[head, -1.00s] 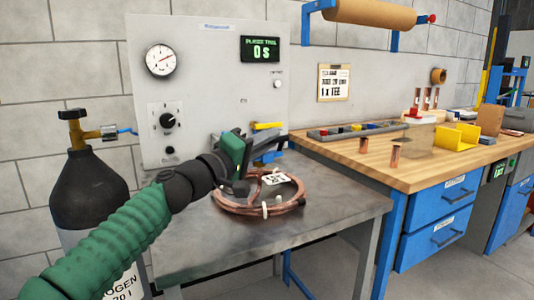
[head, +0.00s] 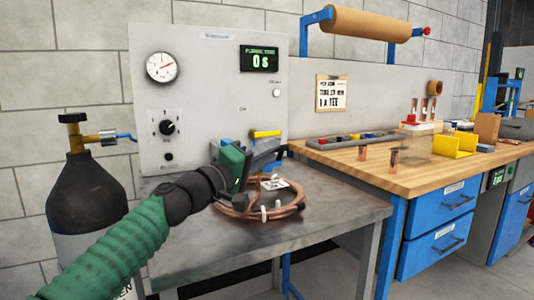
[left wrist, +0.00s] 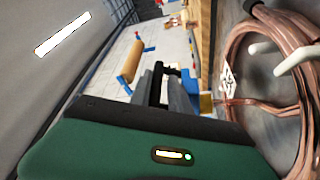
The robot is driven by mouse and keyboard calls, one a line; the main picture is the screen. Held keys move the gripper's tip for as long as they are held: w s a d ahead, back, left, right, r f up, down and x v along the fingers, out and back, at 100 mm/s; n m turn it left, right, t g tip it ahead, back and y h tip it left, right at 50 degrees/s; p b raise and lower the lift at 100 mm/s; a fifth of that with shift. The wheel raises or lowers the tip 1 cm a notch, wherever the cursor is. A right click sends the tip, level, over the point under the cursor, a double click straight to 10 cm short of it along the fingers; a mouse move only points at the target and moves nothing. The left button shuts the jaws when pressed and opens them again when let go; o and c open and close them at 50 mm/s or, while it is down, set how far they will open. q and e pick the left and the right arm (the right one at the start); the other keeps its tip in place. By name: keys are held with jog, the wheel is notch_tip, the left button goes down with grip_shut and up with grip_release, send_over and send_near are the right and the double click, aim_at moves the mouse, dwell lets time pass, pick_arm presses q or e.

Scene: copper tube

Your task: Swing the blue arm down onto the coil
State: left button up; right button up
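The copper coil (head: 240,212) lies on the grey metal bench, with a white tag (head: 274,184) and pale ties on it. It fills the right side of the left wrist view (left wrist: 236,70). My left gripper (head: 272,160) is above the coil's back left edge, in front of the panel. Its dark fingers (left wrist: 162,92) look apart with nothing clearly between them. A yellow lever (head: 266,133) shows just behind it. A small blue part below the lever is mostly hidden by the gripper, so I cannot tell the blue arm's pose. My right gripper is out of view.
A grey panel (head: 215,90) with a gauge, knob and timer stands behind the bench (head: 330,222). A dark gas cylinder (head: 85,200) stands at left. A wooden workbench (head: 430,178) with copper pieces is at right. The bench's front right is clear.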

pick_arm(q)
jog(key=shift+a+f, duration=0.1)
jog(key=shift+f, duration=0.15)
jog(key=shift+s+a+f+b, duration=0.15)
jog(key=shift+a+b, duration=0.1)
jog(key=shift+b, duration=0.2)
jog(key=b+v, duration=0.6)
jog(key=v, duration=1)
jog(key=shift+r+b, duration=0.2)
jog(key=shift+b, duration=0.1)
jog(key=shift+s+d, duration=0.1)
jog(key=shift+s, duration=0.05)
